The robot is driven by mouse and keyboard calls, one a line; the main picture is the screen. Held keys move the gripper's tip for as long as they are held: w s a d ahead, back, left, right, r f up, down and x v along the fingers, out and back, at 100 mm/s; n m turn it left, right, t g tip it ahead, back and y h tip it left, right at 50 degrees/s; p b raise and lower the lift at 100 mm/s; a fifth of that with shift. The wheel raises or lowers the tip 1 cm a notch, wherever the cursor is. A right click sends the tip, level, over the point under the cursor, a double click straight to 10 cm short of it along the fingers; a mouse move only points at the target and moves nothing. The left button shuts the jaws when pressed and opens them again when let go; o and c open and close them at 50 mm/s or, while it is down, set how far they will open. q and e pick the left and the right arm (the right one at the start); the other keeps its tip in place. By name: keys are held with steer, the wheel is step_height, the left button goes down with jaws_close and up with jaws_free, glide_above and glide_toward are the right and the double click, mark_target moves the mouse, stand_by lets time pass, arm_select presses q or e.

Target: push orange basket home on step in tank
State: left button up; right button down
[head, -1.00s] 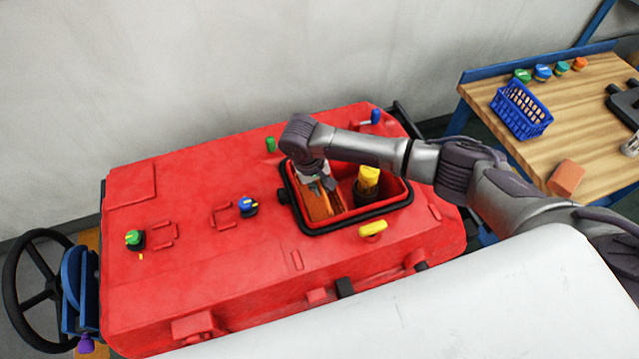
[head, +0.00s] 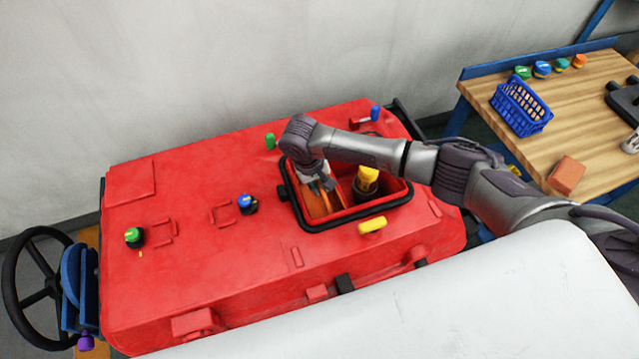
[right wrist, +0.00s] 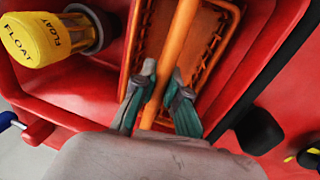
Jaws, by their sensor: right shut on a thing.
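The orange basket (head: 317,204) sits inside the open tank (head: 385,208) of the red machine, at the left part of the opening. In the right wrist view the basket (right wrist: 206,45) shows its lattice and a long orange handle bar (right wrist: 181,40). My right gripper (head: 320,183) reaches down into the tank. Its fingers are closed around the handle bar in the right wrist view (right wrist: 160,92). Whether the basket rests on a step is hidden. My left gripper is not in view.
A yellow-capped float (head: 367,180) stands in the tank right of the basket and also shows in the right wrist view (right wrist: 35,38). A black rim (head: 340,228) edges the opening. A wooden bench (head: 590,100) with a blue basket (head: 521,107) stands at the right.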

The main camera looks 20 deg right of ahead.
steer(key=shift+w+f, duration=0.1)
steer(key=shift+p, duration=0.5)
stand_by(0.4)
steer(key=c, duration=0.7)
jaws_free()
steer(key=shift+o, duration=0.2)
steer(key=shift+r, duration=0.2)
steer(key=shift+a+r+p, duration=0.25)
steer(key=shift+r+p, duration=0.85)
steer(key=shift+p, duration=0.15)
steer(key=shift+a+r+p, duration=0.2)
steer(key=shift+r+p, duration=0.85)
steer(key=shift+p, duration=0.2)
steer(key=shift+r, duration=0.1)
